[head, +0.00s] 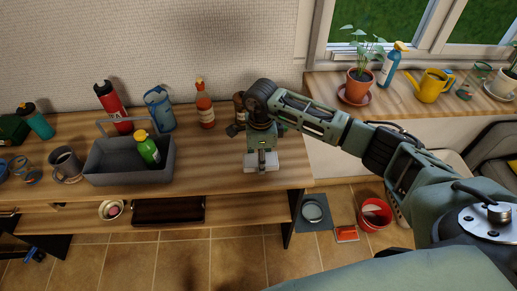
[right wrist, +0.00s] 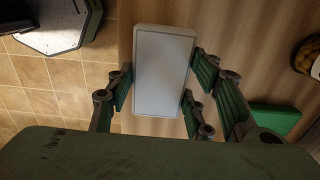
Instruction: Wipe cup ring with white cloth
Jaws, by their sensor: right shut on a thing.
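The white cloth (head: 263,167) looks like a flat, pale rectangular pad at the right end of the wooden table (head: 225,170). My right gripper (head: 262,153) is directly over it, pointing down. In the right wrist view the green fingers of the right gripper (right wrist: 158,92) stand on both sides of the cloth (right wrist: 164,72), shut on it. The cloth is at or very near the table top; whether it touches cannot be told. No cup ring can be made out; the arm and cloth cover part of the table there. My left gripper is not in view.
A grey caddy (head: 105,177) with a green bottle (head: 147,148) stands left on the table. A red-orange bottle (head: 205,104), a blue bottle (head: 159,108), a red bottle (head: 113,106) and a dark mug (head: 66,164) stand behind or beside it. Bare wood lies between caddy and gripper.

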